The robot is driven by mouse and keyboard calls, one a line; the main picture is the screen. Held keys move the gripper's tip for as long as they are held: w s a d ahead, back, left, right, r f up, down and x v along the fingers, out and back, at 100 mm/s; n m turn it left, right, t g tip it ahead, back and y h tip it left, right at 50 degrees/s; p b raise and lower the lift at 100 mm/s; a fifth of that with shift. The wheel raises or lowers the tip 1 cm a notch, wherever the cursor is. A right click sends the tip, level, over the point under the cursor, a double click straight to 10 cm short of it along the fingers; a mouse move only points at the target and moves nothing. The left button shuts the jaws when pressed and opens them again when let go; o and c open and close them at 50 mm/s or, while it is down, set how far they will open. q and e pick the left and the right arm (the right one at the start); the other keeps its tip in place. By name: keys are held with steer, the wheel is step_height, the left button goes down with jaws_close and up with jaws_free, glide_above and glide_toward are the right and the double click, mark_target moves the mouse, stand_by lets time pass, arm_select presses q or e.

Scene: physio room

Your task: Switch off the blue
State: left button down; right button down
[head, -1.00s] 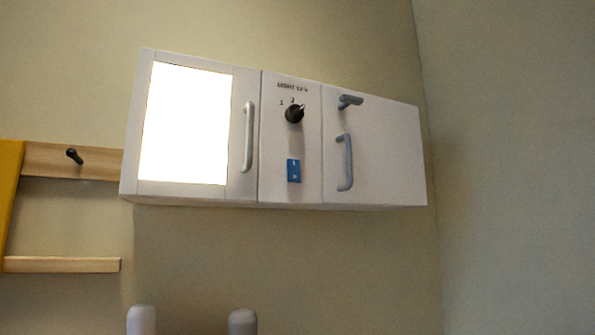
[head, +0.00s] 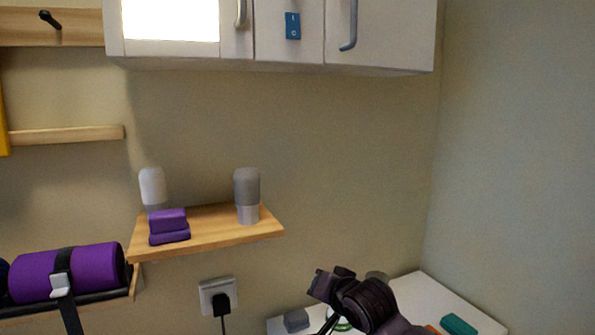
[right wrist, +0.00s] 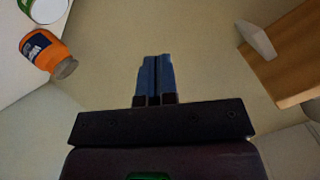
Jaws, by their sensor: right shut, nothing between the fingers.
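The blue rocker switch (head: 293,26), marked I at the top and O at the bottom, is on the middle front of the white wall cabinet (head: 390,52). I cannot tell which half is pressed in. The cabinet's left panel (head: 170,18) glows bright white. My right gripper (head: 322,283) is low in the head view, well below the switch and above the white table. In the right wrist view its blue fingers (right wrist: 155,68) are shut together with nothing between them. The switch is not in that view. My left gripper is not in view.
A wooden shelf (head: 260,231) holds a white-topped and a grey-topped container (head: 246,190) and purple blocks (head: 168,222). A socket with a black plug (head: 220,300) is below. The white table (head: 440,292) holds a teal block (head: 458,324). An orange jar (right wrist: 45,50) shows in the wrist view.

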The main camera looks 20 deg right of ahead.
step_height(320, 180, up, 30)
steer(key=a+m+t+p, duration=0.1)
steer(key=a+m+t, duration=0.15)
steer(key=m, duration=0.25)
steer(key=m+p, duration=0.1)
steer(key=m, duration=0.5)
glide_toward(292, 32)
steer(key=s, duration=0.7)
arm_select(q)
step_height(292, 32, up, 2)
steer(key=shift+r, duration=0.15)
arm_select(e)
steer(key=shift+w+a+r+t+h, duration=0.1)
steer(key=shift+w+t+h, duration=0.1)
steer(key=shift+t+h, duration=0.15)
steer(key=shift+w, duration=0.1)
